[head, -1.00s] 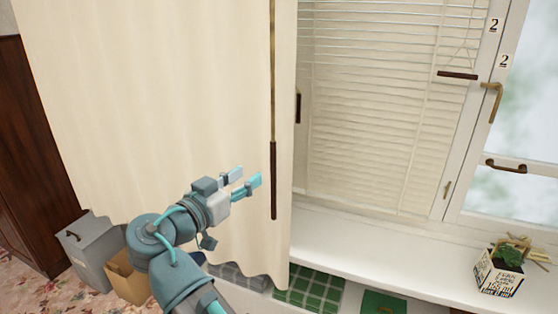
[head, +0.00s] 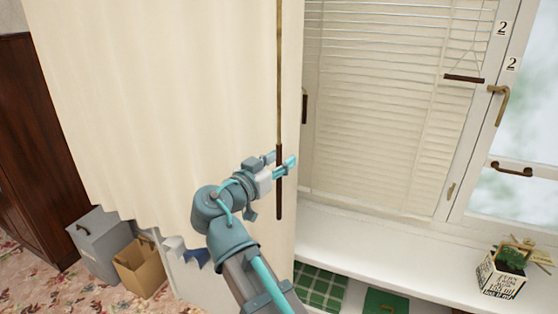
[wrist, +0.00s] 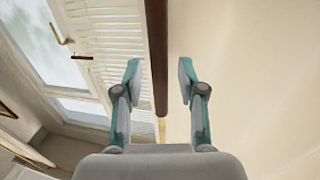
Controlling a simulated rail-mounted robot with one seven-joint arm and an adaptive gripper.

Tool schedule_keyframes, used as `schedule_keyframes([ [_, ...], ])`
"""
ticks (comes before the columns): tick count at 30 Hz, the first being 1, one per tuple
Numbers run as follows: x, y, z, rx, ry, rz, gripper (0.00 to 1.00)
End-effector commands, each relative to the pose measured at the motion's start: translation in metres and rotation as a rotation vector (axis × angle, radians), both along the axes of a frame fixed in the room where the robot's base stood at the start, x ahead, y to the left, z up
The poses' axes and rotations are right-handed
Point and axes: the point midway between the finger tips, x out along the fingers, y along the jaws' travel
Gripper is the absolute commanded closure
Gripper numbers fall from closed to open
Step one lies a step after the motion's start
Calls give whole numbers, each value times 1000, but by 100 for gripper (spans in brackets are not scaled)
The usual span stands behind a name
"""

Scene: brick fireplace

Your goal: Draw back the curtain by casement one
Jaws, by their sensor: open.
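The cream curtain (head: 160,90) hangs full length over the left part of the window. A draw rod with a dark brown handle (head: 279,205) hangs upright near its right edge. My gripper (head: 283,162) is open at the upper part of this handle. In the wrist view the handle (wrist: 157,45) stands between the two spread fingers of the gripper (wrist: 158,72), with a gap on each side. The curtain also shows in the wrist view (wrist: 250,80). The visible casement bears the number 2 (head: 502,28); no number one shows, and what lies behind the curtain is hidden.
A white blind (head: 375,140) with a dark bar covers the window pane right of the curtain. The white sill (head: 390,240) carries a potted plant (head: 505,268) at the right. A grey box (head: 98,240) and a cardboard box (head: 142,265) stand on the floor at left.

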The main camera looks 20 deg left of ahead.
Motion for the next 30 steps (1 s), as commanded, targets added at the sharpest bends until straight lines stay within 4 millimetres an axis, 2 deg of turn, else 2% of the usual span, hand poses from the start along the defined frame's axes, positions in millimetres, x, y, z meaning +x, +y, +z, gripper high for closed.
schedule_keyframes([
  [4, 0, 0, 0, 0, 0, 0, 62],
  [11, 0, 0, 0, 0, 0, 0, 100],
  [23, 0, 1, 0, 0, 0, -1, 100],
  [30, 11, 14, -3, 1, 0, -16, 100],
])
